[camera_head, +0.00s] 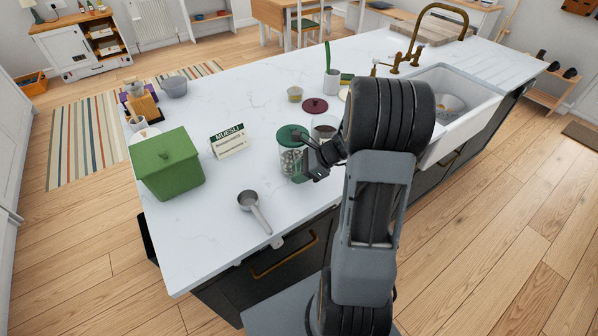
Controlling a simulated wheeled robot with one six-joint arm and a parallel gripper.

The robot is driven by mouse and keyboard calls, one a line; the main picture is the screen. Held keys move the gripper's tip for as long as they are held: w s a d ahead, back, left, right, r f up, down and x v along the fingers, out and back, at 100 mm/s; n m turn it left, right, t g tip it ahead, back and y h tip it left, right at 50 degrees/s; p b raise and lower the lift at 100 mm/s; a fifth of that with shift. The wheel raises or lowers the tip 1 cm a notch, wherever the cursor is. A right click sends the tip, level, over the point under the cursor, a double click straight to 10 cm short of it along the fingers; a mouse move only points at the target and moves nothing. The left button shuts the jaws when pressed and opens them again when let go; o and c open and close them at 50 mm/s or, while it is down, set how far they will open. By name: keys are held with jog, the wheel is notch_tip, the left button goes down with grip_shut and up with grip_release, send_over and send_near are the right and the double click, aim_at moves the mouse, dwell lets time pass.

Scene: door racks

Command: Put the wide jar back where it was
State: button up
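A clear jar with a green lid (291,133) and pale contents stands upright on the white counter, left of my arm. It looks like the wide jar. My gripper (303,160) is at its right side, with dark finger parts against or right beside the glass. Whether the fingers grip the jar cannot be told. A second jar (324,126) with dark contents and no visible lid stands just behind, partly hidden by my arm. A maroon lid (315,105) lies behind it.
A muesli card (229,141), a green box (167,163) and a metal scoop (254,207) are to the left. A small cup (295,94) is behind. The sink (462,112) is at right. The counter's middle left is clear.

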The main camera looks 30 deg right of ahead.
jog(key=shift+o, duration=0.6)
jog(key=shift+r, duration=0.1)
jog(key=shift+d+r, duration=0.1)
jog(key=b+v, duration=0.1)
jog(key=v, duration=1)
jog(key=s+a+r+n+h, duration=0.2)
jog(key=s+a+n+h, duration=0.2)
jog(key=a+n, duration=0.4)
jog(key=s+a+r+n+h, duration=0.3)
jog(key=a+n, duration=0.5)
jog(key=n, duration=0.7)
jog(key=s+h, duration=0.1)
jog(key=s, duration=0.1)
jog(key=shift+s+a, duration=0.25)
jog(key=shift+a, duration=0.1)
